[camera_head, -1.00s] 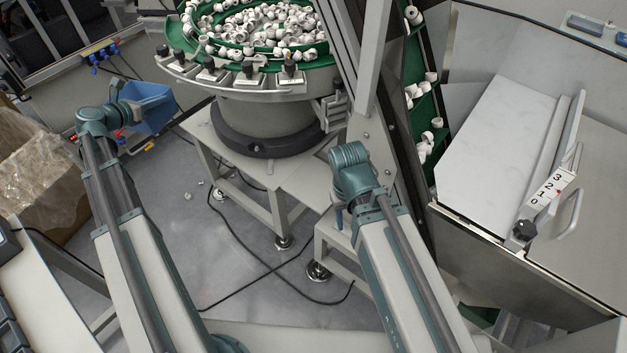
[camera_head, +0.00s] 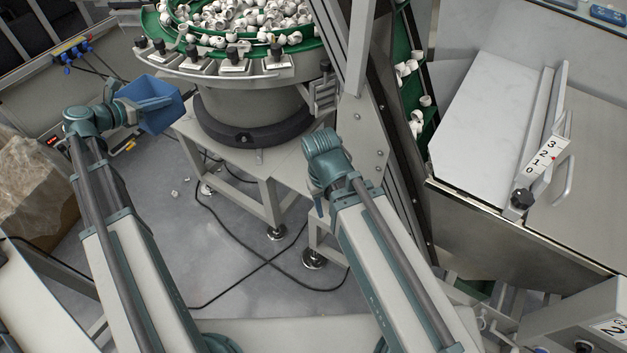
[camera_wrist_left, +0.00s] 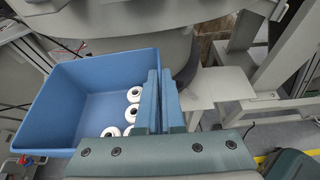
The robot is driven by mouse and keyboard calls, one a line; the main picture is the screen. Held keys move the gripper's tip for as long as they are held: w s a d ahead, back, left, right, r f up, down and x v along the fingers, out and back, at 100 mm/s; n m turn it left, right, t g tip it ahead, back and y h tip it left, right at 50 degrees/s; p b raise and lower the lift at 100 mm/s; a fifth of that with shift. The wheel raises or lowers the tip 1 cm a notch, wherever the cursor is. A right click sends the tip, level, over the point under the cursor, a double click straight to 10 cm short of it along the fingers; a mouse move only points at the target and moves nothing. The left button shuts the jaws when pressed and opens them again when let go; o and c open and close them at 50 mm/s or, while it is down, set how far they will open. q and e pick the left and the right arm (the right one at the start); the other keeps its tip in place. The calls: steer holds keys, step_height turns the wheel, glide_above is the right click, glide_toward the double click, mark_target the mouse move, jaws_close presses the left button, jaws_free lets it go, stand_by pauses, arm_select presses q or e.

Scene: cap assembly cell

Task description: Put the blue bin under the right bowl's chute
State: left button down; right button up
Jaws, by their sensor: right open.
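The blue bin (camera_head: 158,106) is held in the air by my left gripper (camera_head: 132,108), in front of and left of the bowl's base. In the left wrist view, the gripper's fingers (camera_wrist_left: 160,100) are shut on the bin's near right wall, and several white caps (camera_wrist_left: 134,94) lie on the bin floor (camera_wrist_left: 98,108). A bowl feeder (camera_head: 245,70) full of white caps stands at the top on a grey stand. I cannot make out its chute. My right gripper (camera_head: 318,204) is open, mostly hidden below its wrist, in front of the stand.
An inclined green conveyor (camera_head: 412,88) with caps rises right of the bowl. A grey cabinet (camera_head: 500,225) stands at the right. A plastic-wrapped box (camera_head: 35,195) is at the left. Black cables (camera_head: 250,262) lie on the floor, which is open between my arms.

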arm_select(q)
steer(key=s+d+f+m+g+h+b, duration=0.2)
steer(key=s+d+f+m+g+b, duration=0.3)
steer(key=d+f+b, duration=0.35)
steer(key=s+d+f+m+g+h+b, duration=0.2)
steer(key=s+d+f+m+g+b, duration=0.25)
steer(key=d+f+b, duration=0.45)
steer(key=s+d+f+m+g+h+b, duration=0.2)
steer(key=s+d+f+m+g+b, duration=0.35)
steer(key=d, duration=0.45)
steer(key=shift+n+t, duration=0.6)
steer(key=shift+t, duration=0.1)
steer(key=w+d+f+b, duration=0.1)
steer(key=w+d+f, duration=0.1)
steer(key=w+d, duration=0.1)
steer(key=w+d+f+b, duration=0.2)
steer(key=w+d, duration=0.1)
steer(key=d, duration=0.2)
steer(key=w+d+f+b, duration=0.1)
steer(key=w+d+f, duration=0.1)
steer(key=w+d, duration=0.1)
steer(key=shift+w+d+f+b, duration=0.1)
steer(key=shift+d+b, duration=0.1)
steer(key=shift+d, duration=0.25)
steer(key=shift+w+d+f+b, duration=0.1)
steer(key=shift+d+b, duration=0.05)
steer(key=shift+d, duration=0.3)
steer(key=shift+r, duration=0.15)
